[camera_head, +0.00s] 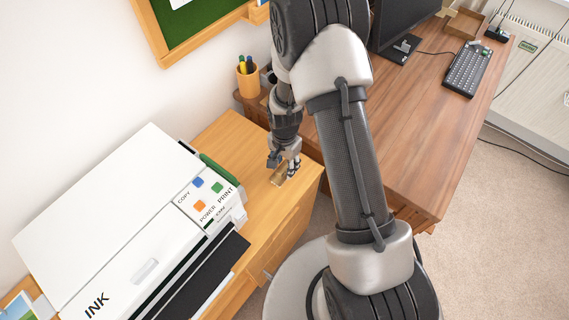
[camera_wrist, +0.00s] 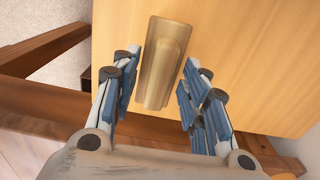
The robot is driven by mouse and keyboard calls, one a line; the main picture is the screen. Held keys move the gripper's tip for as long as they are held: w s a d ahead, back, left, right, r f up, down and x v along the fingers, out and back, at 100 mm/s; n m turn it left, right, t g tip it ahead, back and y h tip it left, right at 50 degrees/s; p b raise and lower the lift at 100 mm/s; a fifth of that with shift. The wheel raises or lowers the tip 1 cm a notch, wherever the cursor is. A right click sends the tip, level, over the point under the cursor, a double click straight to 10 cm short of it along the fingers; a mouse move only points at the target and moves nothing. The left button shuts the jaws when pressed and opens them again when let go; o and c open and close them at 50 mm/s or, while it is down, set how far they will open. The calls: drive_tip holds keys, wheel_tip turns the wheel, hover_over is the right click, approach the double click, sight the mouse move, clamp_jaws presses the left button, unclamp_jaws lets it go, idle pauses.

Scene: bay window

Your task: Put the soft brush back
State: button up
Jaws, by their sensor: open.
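A tan block with a raised rounded grip, which looks like the soft brush (camera_wrist: 163,62), lies on the light wooden cabinet top (camera_wrist: 240,45). In the head view the brush (camera_head: 278,178) is near the cabinet's right front corner, partly hidden by my gripper (camera_head: 286,163). My gripper (camera_wrist: 158,85) is open in the wrist view. Its blue-padded fingers stand on either side of the brush's near part, with a visible gap on each side. Its bristles are not visible.
A large white printer (camera_head: 115,215) stands left on the cabinet. An orange pen cup (camera_head: 249,82) is behind my gripper. To the right, a darker desk (camera_head: 425,135) holds a monitor (camera_head: 405,25), a keyboard (camera_head: 467,68) and a small wooden tray (camera_head: 463,25). A green board (camera_head: 195,22) hangs on the wall.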

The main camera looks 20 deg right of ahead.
drive_tip(key=shift+r, duration=0.1)
wheel_tip(320, 180, up, 12)
idle(0.5)
drive_tip(key=s+r+n+t, duration=0.2)
drive_tip(key=s+r+n, duration=0.2)
drive_tip(key=s+r, duration=0.5)
drive_tip(key=s+r+n+t, duration=0.1)
drive_tip(key=s+r+n, duration=0.3)
drive_tip(key=r, duration=0.9)
drive_tip(key=s+r+n+t, duration=0.1)
drive_tip(key=s+r+n, duration=0.1)
drive_tip(key=s, duration=0.6)
drive_tip(key=shift+s+n+t, duration=0.2)
drive_tip(key=shift+n+t, duration=0.1)
